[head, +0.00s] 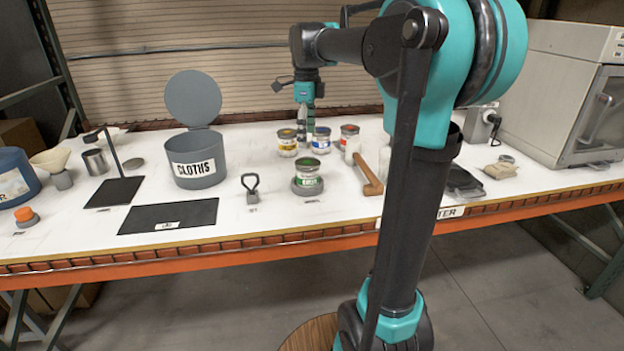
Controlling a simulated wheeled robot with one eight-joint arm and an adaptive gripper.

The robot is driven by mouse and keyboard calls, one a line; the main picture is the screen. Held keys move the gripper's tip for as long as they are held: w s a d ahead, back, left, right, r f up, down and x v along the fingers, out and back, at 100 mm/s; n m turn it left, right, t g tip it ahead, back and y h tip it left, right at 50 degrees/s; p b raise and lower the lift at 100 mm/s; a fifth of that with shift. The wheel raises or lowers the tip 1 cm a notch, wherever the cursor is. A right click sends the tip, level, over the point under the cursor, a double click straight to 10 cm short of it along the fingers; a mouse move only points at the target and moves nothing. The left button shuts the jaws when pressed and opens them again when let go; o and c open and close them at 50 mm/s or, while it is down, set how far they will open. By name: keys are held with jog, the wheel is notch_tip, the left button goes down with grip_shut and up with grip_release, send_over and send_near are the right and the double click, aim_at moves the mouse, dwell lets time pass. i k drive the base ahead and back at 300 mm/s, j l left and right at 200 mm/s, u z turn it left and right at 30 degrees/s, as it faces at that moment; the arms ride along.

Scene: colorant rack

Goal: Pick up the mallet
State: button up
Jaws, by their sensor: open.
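The mallet (369,176) appears as a brown wooden piece lying on the white table, right of centre in the head view. Its long part runs from the back toward the front edge, with a thicker end at the front. My arm's column stands just to its right in the picture, so I cannot tell whether part of it is hidden. My gripper (306,131) points down over the group of cans at the back, left of the mallet and apart from it. It is open, with nothing visible held; its fingers are small in this view.
Cans with yellow (287,142), blue (321,140) and red (349,134) labels stand around my gripper. A dark mat (169,216) lies at front left.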

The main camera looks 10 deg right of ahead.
aim_at(353, 158)
jog(key=i+j+z, duration=0.3)
jog(key=j+z, duration=0.3)
jog(key=i+j+z, duration=0.3)
jog(key=j, duration=0.15)
jog(key=j+z, duration=0.3)
jog(key=k+j, duration=0.05)
jog(key=j, duration=0.05)
